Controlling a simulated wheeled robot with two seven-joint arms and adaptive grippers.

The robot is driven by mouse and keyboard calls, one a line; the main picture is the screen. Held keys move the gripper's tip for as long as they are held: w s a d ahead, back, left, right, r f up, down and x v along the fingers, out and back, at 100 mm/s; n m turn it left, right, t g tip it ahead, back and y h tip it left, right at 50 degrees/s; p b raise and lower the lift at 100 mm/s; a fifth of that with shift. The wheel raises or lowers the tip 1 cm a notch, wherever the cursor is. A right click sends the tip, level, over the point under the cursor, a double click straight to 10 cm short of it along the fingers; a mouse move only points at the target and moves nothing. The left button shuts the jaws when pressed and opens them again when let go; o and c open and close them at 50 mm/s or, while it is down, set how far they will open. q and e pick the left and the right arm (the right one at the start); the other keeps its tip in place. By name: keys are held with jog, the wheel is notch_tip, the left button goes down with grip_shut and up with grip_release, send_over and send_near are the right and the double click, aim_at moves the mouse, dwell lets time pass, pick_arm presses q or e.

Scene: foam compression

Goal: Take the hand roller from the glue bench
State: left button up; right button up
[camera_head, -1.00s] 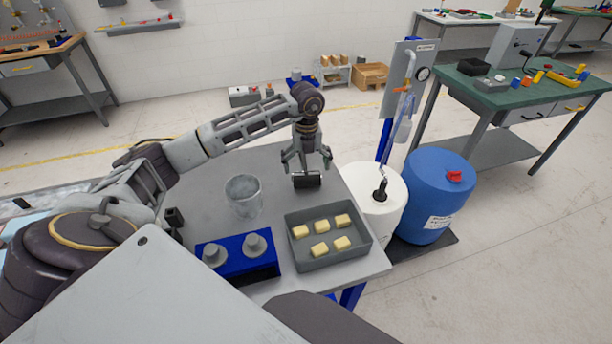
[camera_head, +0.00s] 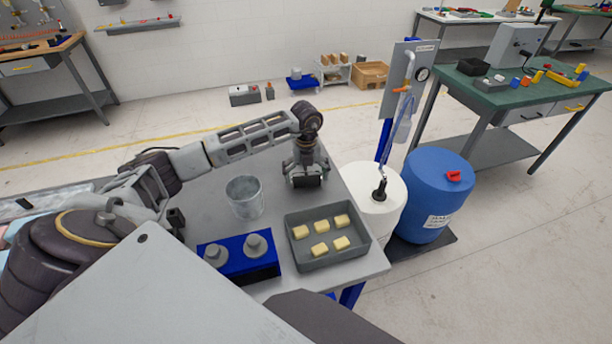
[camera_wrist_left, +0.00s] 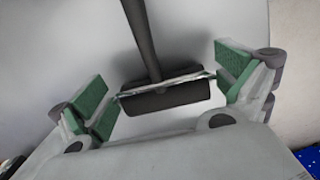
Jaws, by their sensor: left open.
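The hand roller shows in the left wrist view as a dark cylinder (camera_wrist_left: 166,97) with a thin metal frame and a black handle (camera_wrist_left: 141,38). It lies on the grey glue bench (camera_head: 205,172). In the head view the roller's dark cylinder (camera_head: 307,182) shows just below my left gripper (camera_head: 306,178). My left gripper is open and low over the roller. In the left wrist view its green-padded fingers (camera_wrist_left: 168,92) stand apart, one on each side of the roller. Whether they touch it I cannot tell. My right gripper is not in view.
A grey tray with several yellow foam blocks (camera_head: 357,257) stands close in front of the gripper. White (camera_head: 362,205) and blue (camera_head: 440,190) drums stand past the bench's right edge.

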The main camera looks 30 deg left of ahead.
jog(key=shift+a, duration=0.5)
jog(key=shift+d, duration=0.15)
pick_arm(q)
jog(key=shift+c, duration=0.9)
jog(key=c, duration=0.9)
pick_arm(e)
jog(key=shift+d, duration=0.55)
pick_arm(q)
jog(key=shift+r, duration=0.15)
